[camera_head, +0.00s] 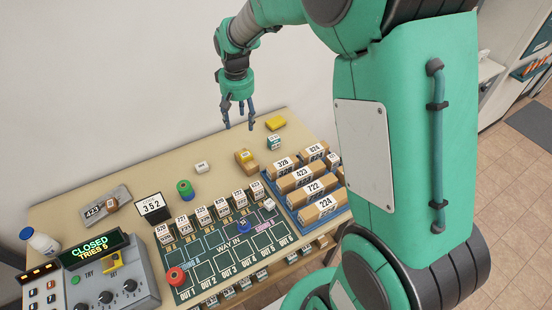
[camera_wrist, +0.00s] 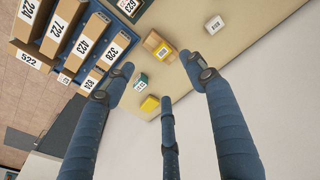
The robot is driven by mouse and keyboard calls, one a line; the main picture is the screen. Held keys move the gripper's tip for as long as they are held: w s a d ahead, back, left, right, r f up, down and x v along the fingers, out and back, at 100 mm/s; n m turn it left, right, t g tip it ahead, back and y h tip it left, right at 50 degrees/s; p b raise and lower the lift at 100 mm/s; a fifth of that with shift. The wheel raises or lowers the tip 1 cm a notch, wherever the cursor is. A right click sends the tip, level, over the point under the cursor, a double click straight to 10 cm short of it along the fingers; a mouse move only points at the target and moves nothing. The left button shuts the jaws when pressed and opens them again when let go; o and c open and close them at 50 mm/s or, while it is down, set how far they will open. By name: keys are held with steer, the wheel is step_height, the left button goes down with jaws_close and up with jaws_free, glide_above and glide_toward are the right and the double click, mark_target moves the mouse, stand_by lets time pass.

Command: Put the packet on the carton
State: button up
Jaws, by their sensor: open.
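A small yellow packet (camera_head: 276,123) lies flat near the far edge of the table. It also shows in the wrist view (camera_wrist: 150,103). A brown carton (camera_head: 246,165) with a yellow-and-white patch on it sits nearer the table's middle, apart from the packet; it shows at the top of the wrist view (camera_wrist: 155,43). A small teal box (camera_head: 274,142) stands between them, close to the packet. My gripper (camera_head: 238,125) hangs above the far side of the table, pointing down. Its three blue fingers (camera_wrist: 158,76) are spread and nothing is between them.
Blue racks with numbered boxes (camera_head: 310,190) stand to the right of the carton. A small white block (camera_head: 202,167) and a green-and-blue roll (camera_head: 185,189) lie to its left. A dark board (camera_head: 225,247) with numbered holders fills the front. The far-left tabletop is mostly bare.

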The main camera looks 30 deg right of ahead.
steer(key=s+a+r+t, duration=0.2)
steer(key=s+r, duration=0.6)
steer(key=s, duration=0.4)
steer(key=s+a+r+t, duration=0.1)
steer(key=s+a+r, duration=0.2)
steer(key=s+r, duration=0.75)
steer(key=s+f+t, duration=0.1)
steer(key=s+f, duration=0.1)
steer(key=s, duration=0.9)
steer(key=shift+a+n, duration=0.25)
steer(key=shift+n, duration=0.05)
steer(key=shift+f, duration=0.15)
step_height(320, 180, down, 4)
steer(key=b, duration=0.4)
